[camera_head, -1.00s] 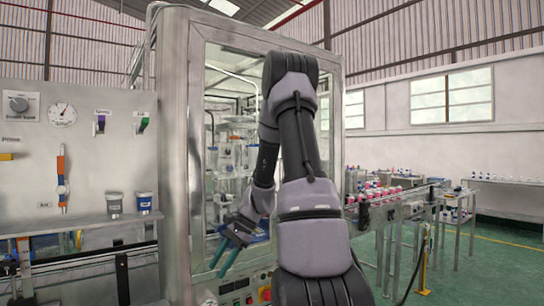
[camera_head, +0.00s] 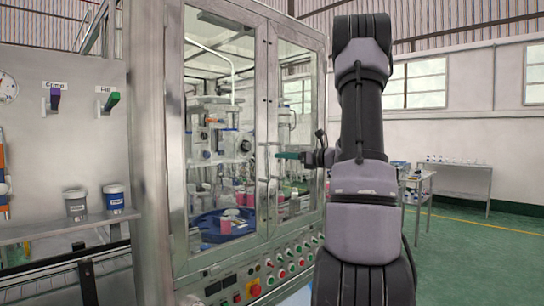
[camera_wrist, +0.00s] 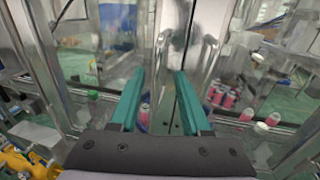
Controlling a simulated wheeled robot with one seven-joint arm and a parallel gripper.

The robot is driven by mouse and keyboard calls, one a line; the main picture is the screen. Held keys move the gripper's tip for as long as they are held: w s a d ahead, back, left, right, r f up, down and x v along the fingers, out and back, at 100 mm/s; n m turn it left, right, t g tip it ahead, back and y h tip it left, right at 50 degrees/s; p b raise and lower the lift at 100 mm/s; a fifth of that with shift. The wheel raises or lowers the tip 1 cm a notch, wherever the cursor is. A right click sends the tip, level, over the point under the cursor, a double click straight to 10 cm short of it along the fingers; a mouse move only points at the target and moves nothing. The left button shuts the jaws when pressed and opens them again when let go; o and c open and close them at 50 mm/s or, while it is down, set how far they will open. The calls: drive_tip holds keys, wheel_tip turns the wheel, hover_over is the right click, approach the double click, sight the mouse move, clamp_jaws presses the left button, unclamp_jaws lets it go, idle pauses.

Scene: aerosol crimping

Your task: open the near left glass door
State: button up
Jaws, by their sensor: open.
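The near left glass door (camera_head: 261,95) of the metal cabinet is closed, its frame meeting the right glass door (camera_head: 298,95). A slim upright handle (camera_head: 265,162) stands near the left door's free edge, with another handle beside it on the right door. My gripper (camera_head: 283,155) is open and empty, its teal fingers pointing at the doors near handle height. In the wrist view my gripper (camera_wrist: 158,80) faces the meeting door frames, with upright handle bars (camera_wrist: 160,55) ahead of the fingertips. I cannot tell whether a finger touches a handle.
Inside the cabinet are a blue round table (camera_head: 215,228) and pink-marked cans (camera_head: 226,226). A button panel (camera_head: 255,285) lies below the doors. A wall panel with a shelf (camera_head: 60,228) and pots stands left. Green floor (camera_head: 450,260) is open at right.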

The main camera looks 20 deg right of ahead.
drive_tip(key=x, duration=0.7)
drive_tip(key=shift+a, duration=0.1)
clamp_jaws()
idle(1.2)
